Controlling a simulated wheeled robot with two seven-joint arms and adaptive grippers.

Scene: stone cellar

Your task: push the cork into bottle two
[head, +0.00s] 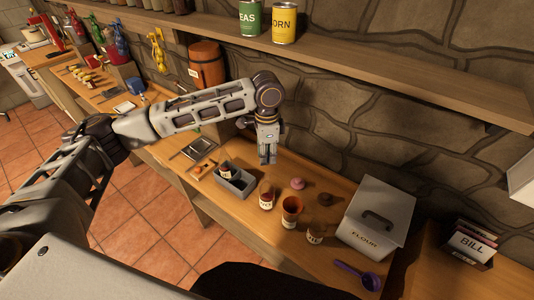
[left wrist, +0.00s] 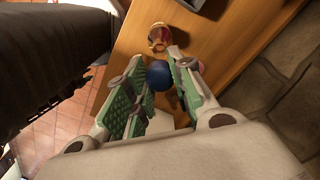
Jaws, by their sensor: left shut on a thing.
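My left gripper (head: 267,158) points down above the workbench (head: 230,205), behind the grey tray. In the left wrist view its fingers (left wrist: 155,90) are closed around a dark blue round thing (left wrist: 158,75). The head view does not show this blue thing. I cannot make out a cork or a bottle marked two. Small brown labelled pots stand in a row: one (head: 266,197), a taller orange-brown one (head: 291,211) and another (head: 315,233). A reddish pot (left wrist: 159,38) shows ahead of the fingertips in the left wrist view. My right gripper is not in view.
A two-part grey tray (head: 236,186) holds a small pot. A pink ring (head: 298,183) and a brown lump (head: 325,199) lie near the wall. A shelf (head: 400,78) runs above.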

